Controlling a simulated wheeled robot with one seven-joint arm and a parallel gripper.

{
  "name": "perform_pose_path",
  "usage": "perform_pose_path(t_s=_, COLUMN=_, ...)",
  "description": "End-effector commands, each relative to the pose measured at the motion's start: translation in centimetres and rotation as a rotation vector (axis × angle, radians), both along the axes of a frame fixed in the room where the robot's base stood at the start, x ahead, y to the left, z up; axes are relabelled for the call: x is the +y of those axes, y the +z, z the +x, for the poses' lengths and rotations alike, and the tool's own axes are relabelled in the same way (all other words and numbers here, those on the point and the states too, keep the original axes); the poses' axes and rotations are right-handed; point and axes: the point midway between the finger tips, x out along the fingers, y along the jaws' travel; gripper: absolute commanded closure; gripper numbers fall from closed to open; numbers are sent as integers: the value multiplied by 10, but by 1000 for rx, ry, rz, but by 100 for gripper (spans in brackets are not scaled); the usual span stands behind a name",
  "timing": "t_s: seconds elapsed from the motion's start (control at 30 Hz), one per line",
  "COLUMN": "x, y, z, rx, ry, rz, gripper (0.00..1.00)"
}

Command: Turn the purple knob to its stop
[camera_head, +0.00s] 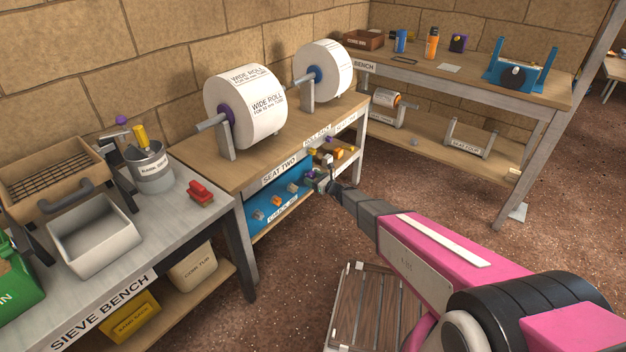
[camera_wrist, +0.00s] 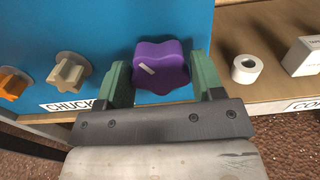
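The purple knob (camera_wrist: 161,66) is lobed, with a white mark on its face, and sits on a blue panel (camera_wrist: 90,28). In the wrist view it lies between the two green fingers of my gripper (camera_wrist: 161,80). The fingers stand very close to its left and right sides; whether they press on it I cannot tell. The white mark slants from upper left to lower right.
A beige knob (camera_wrist: 69,72) and an orange knob (camera_wrist: 12,86) are left of the purple one. A white ring (camera_wrist: 246,68) and a white box (camera_wrist: 303,55) stand on the shelf to the right. A slatted wooden crate (camera_head: 372,305) is on the floor below my arm.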

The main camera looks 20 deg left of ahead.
Motion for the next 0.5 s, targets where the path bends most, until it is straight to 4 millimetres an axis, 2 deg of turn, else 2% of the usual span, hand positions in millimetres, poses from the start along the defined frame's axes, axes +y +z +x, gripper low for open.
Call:
perform_pose_path(t_s=0.3, x=0, y=0, z=0, rx=-10, ry=0, rz=-4, gripper=63)
perform_pose_path(t_s=0.5, x=0, y=0, z=0, rx=-183, ry=0, rz=-76, gripper=63)
